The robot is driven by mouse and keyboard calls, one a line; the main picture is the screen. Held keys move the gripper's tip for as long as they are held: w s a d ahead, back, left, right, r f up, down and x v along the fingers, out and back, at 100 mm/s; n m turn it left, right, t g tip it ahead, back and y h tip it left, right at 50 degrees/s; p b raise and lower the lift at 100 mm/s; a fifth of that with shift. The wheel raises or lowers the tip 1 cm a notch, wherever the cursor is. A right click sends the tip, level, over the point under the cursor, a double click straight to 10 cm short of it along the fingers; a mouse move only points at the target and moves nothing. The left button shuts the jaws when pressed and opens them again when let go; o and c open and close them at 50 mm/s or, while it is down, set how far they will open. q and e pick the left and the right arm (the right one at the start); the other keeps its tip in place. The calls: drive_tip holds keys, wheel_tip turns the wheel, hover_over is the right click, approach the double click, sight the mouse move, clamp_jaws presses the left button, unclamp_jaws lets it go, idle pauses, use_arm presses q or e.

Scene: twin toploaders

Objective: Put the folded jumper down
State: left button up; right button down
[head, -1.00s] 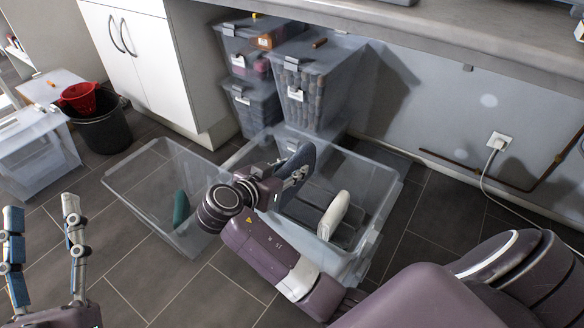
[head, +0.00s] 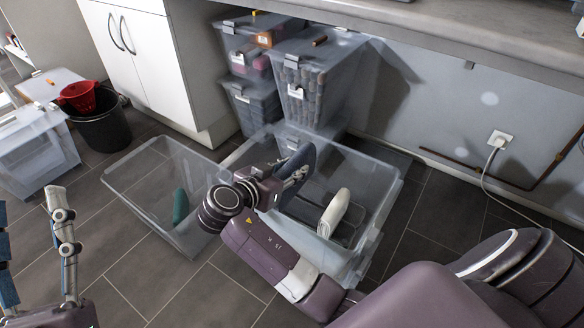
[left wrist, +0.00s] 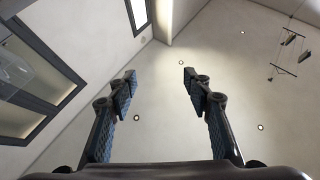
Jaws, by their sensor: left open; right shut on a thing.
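My right gripper (head: 292,180) reaches over the right clear box (head: 385,190) and is shut on a flat slate-blue thing, likely the folded jumper (head: 304,156). The jumper stands nearly on edge at the box's left part, partly hidden by the gripper. I cannot tell whether it touches the box floor. My left gripper (head: 34,240) is open and empty at the lower left, away from the boxes. Its spread fingers also show in the left wrist view (left wrist: 158,85), against walls and ceiling.
A white rolled thing (head: 334,212) lies in the right box. The left clear box (head: 135,170) holds a green thing (head: 181,207). Stacked lidded boxes (head: 318,85) stand behind. A black bucket (head: 104,130) with a red basket (head: 78,97) is at the left. Front floor is clear.

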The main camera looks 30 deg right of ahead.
drive_tip(key=c, duration=1.5)
unclamp_jaws()
use_arm(q)
drive_tip(key=shift+r, duration=0.1)
use_arm(e)
drive_tip(key=shift+r, duration=0.1)
